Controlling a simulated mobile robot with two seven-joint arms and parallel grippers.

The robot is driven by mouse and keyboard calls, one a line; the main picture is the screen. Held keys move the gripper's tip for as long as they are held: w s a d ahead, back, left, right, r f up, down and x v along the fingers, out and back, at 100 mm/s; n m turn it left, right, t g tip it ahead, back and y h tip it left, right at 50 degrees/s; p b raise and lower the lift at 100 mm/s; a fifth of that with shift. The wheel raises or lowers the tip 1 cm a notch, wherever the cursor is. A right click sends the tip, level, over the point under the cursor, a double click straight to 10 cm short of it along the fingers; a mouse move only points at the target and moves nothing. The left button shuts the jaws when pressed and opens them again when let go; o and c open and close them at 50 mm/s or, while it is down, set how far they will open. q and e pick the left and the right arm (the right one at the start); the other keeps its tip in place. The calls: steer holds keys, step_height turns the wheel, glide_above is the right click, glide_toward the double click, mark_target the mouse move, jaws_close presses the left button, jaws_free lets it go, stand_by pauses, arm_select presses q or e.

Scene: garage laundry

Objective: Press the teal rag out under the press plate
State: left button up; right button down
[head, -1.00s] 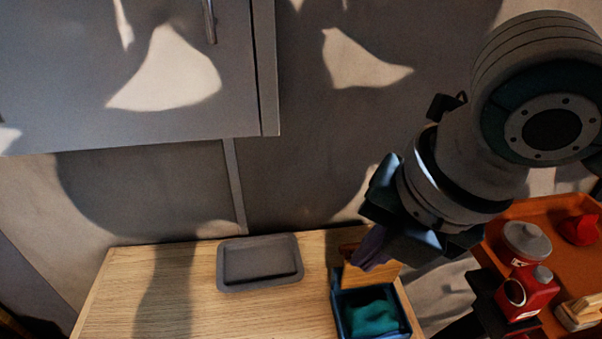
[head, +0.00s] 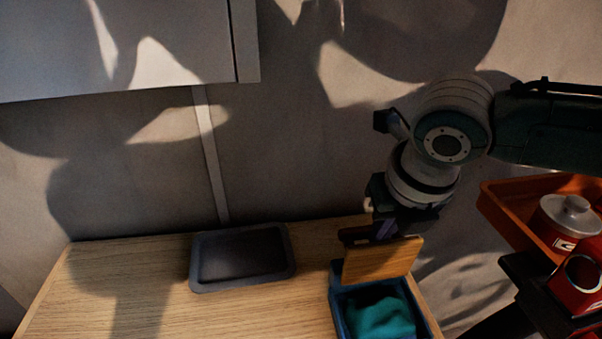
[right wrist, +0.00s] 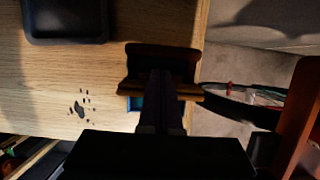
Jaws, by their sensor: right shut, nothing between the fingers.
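The teal rag (head: 382,318) lies crumpled inside a blue open box (head: 340,313) at the table's right end. The wooden press plate (head: 383,261) stands raised at the box's back edge, with a dark reddish bar (head: 354,236) behind its top. My right gripper (head: 387,230) is shut and empty, pointing down just behind the plate's top edge; I cannot tell if it touches. In the right wrist view, the shut fingers (right wrist: 160,120) hide most of the plate and box, and the rag is not visible. My left gripper is not in view.
A dark shallow tray (head: 243,257) sits on the wooden table (head: 150,290), left of the box. An orange tray (head: 520,205) with red containers stands at the right. Dark drops (right wrist: 80,108) show on the table. A grey cabinet (head: 110,45) hangs above left.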

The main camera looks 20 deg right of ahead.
steer(key=shift+w+f, duration=0.25)
steer(key=shift+f, duration=0.4)
steer(key=shift+w+d+f, duration=0.1)
steer(key=shift+w+d, duration=0.05)
steer(key=shift+w, duration=0.35)
steer(key=shift+w+d, duration=0.15)
steer(key=shift+w, duration=0.35)
